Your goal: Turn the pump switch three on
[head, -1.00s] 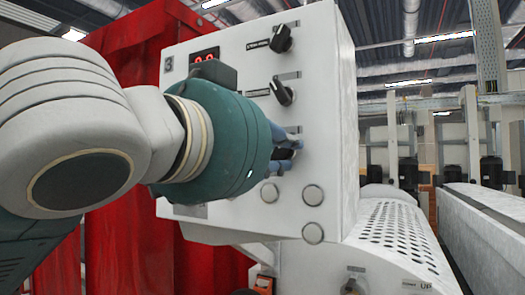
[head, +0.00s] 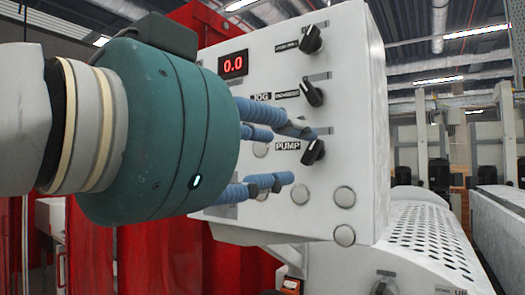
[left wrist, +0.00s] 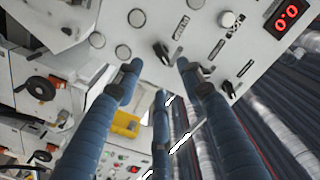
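The pump switch (head: 314,152) is a black rotary knob beside the PUMP label (head: 287,145) on the white control panel. Its handle slants from upper right to lower left. In the left wrist view the switch (left wrist: 162,53) shows between the spread fingertips. My left gripper (head: 288,155) has blue fingers and a teal body. It is open and empty in front of the panel, with its fingers pointing toward the switch. I cannot tell whether a fingertip touches the panel. My right gripper is in neither current view.
Two more black knobs sit above, a top one (head: 311,39) and a middle one (head: 313,93). A red display (head: 233,66) reads 0.0. Round buttons (head: 345,197) lie below the pump switch. A perforated white cover (head: 425,243) is at lower right.

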